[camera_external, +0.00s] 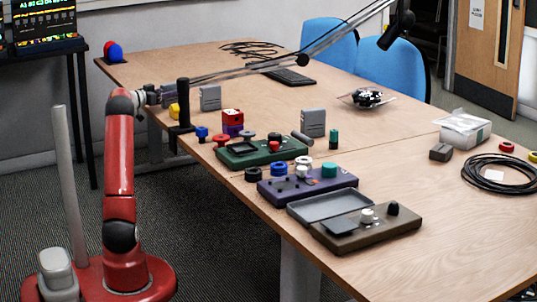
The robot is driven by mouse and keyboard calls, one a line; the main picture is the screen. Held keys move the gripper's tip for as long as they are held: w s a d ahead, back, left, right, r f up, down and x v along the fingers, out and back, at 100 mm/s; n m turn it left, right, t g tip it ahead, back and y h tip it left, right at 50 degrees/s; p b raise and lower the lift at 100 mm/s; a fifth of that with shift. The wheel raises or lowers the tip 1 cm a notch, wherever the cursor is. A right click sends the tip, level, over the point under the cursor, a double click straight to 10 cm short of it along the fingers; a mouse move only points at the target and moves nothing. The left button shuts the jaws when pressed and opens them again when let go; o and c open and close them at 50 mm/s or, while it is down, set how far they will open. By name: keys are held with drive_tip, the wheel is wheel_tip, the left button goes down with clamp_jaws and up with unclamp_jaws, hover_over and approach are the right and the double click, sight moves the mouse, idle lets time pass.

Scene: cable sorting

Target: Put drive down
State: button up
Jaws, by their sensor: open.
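I cannot tell for certain which thing is the drive. Two upright grey box-shaped units stand on the table: one (210,98) towards the far left edge, the other (313,123) nearer the middle. My gripper (160,96) is at the table's left edge, beside a black post (183,105) and left of the first grey unit, apart from it. Its fingers are small and partly hidden, and I see nothing clearly held in them. A yellow piece (174,110) is just below it, beside the post.
A green box (262,153), a purple box (308,184) and a brown case (367,228) with its grey lid open line the near edge. Small coloured blocks and rings lie around them. A black cable coil (499,174) is at right. The front right tabletop is clear.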

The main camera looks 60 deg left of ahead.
drive_tip(key=shift+f+b, duration=0.25)
drive_tip(key=shift+b, duration=0.25)
drive_tip(key=s, duration=0.2)
drive_tip(key=s+d+r, duration=0.1)
drive_tip(key=s, duration=0.1)
drive_tip(key=s+p, duration=0.1)
drive_tip(key=s, duration=0.2)
drive_tip(key=shift+d+r, duration=0.15)
drive_tip(key=shift+o, duration=0.4)
drive_tip(key=shift+s, duration=0.35)
drive_tip(key=shift+w, duration=0.1)
drive_tip(key=shift+w+d+r+b, duration=0.1)
drive_tip(key=shift+w+r+b, duration=0.15)
drive_tip(key=shift+w+b, duration=0.2)
drive_tip(key=shift+w+d+r+b, duration=0.1)
drive_tip(key=shift+w+r+b, duration=0.15)
drive_tip(key=shift+w, duration=0.25)
drive_tip(key=shift+w+a+r, duration=0.1)
drive_tip(key=shift+w, duration=0.15)
drive_tip(key=w, duration=0.2)
drive_tip(key=w+a, duration=0.1)
drive_tip(key=w, duration=0.1)
drive_tip(key=w+a, duration=0.1)
drive_tip(key=w, duration=0.2)
drive_tip(key=shift+r, duration=0.1)
